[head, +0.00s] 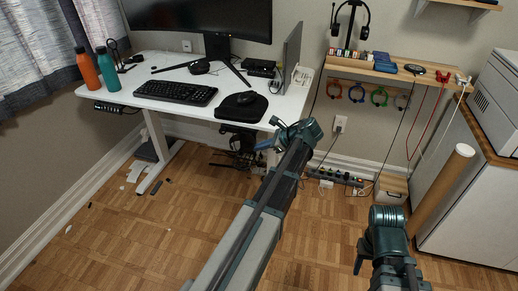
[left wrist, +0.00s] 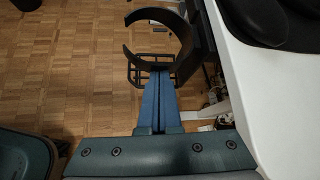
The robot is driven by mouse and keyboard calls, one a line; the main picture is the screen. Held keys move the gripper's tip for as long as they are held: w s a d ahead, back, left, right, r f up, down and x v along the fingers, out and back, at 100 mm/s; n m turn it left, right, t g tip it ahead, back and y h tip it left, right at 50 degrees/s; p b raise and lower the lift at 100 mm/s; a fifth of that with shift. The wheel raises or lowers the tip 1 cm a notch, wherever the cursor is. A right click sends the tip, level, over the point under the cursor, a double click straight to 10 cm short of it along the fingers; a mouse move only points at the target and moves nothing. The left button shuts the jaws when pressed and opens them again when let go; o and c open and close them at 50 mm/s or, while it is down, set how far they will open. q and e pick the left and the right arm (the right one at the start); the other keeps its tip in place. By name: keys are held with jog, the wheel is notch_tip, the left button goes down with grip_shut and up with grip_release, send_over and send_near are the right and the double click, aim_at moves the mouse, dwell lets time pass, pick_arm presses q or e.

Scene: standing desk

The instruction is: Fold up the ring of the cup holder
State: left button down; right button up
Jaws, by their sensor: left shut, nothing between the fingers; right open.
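The cup holder's ring (left wrist: 184,44) is a black, C-shaped band in the left wrist view, standing out from a dark bracket (left wrist: 203,38) at the desk's edge. The cup holder also shows as a dark shape (head: 238,133) under the desk's front edge in the head view, too small to read clearly. My left gripper (left wrist: 156,76) has its blue fingers shut and empty, with the tips just short of the ring in the picture. Whether they touch it I cannot tell. In the head view the left gripper (head: 263,145) is beside the desk's front corner. My right gripper (head: 360,262) is open, low at the right.
The white desk (head: 170,75) holds a keyboard (head: 176,93) and a black mouse pad (head: 241,106). A power strip (head: 336,176) lies by the wall. The wooden floor in front is mostly clear.

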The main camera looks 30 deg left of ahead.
pick_arm(q)
jog(key=shift+w, duration=0.25)
jog(key=w+d+r+p, duration=0.1)
jog(key=d+r+p, duration=0.1)
jog(key=d, duration=0.5)
jog(key=shift+w+d+r, duration=0.15)
jog(key=shift+w+d, duration=0.1)
jog(key=shift+w, duration=0.15)
dwell(0.3)
jog(key=s+d+r+n+h+p, duration=0.4)
jog(key=s+d+r+p, duration=0.3)
jog(key=s+d+p, duration=0.4)
jog(key=s+d+r+n+h+p, duration=0.5)
jog(key=s+d+r+p, duration=0.3)
jog(key=s+d+p, duration=0.4)
jog(key=d+n+p, duration=0.1)
jog(key=d, duration=0.3)
jog(key=shift+r, duration=0.15)
